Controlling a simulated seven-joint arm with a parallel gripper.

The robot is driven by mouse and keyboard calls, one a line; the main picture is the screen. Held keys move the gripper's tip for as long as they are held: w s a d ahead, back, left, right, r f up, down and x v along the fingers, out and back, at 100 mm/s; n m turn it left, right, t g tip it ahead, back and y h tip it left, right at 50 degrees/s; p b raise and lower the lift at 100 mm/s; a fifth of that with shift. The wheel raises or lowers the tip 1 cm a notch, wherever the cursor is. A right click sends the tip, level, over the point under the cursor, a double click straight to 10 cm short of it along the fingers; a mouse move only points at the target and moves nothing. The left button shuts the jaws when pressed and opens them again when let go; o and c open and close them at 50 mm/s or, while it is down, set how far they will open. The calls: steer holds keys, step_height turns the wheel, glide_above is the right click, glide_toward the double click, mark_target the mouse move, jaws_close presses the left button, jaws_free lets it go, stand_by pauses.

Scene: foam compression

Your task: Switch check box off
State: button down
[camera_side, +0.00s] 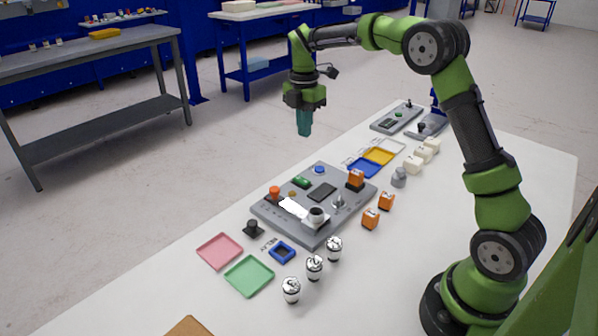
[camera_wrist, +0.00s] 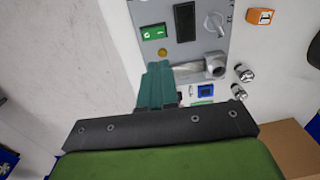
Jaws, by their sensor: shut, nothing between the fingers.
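A grey control panel (camera_side: 266,208) lies on the white table, and part of it shows in the wrist view (camera_wrist: 200,45). It carries a green rocker switch (camera_side: 302,182), seen with white marks in the wrist view (camera_wrist: 153,32). I cannot tell which part is called the check box. The panel also has an orange-red button (camera_side: 274,192), a blue button (camera_side: 319,169), a small yellow button (camera_wrist: 162,52) and a dark screen (camera_side: 321,193). My gripper (camera_side: 304,132) is shut and empty, pointing down, well above the panel and apart from it. Its teal fingers (camera_wrist: 157,68) hide part of the panel.
Pink (camera_side: 220,250) and green (camera_side: 249,276) trays lie at the panel's front left. Several silver-topped cylinders (camera_side: 314,267) stand in front. Orange blocks (camera_side: 370,218), white blocks (camera_side: 413,164) and blue and yellow trays (camera_side: 379,155) lie to the right and behind. Space around my gripper is free.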

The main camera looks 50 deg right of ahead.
mark_target(306, 182)
step_height(306, 182, down, 14)
steer(key=shift+s+r, duration=0.1)
steer(key=shift+s, duration=0.05)
stand_by(0.3)
steer(key=shift+s+f, duration=0.15)
steer(key=shift+f, duration=0.2)
steer(key=shift+w+r, duration=0.25)
steer(key=shift+w, duration=0.6)
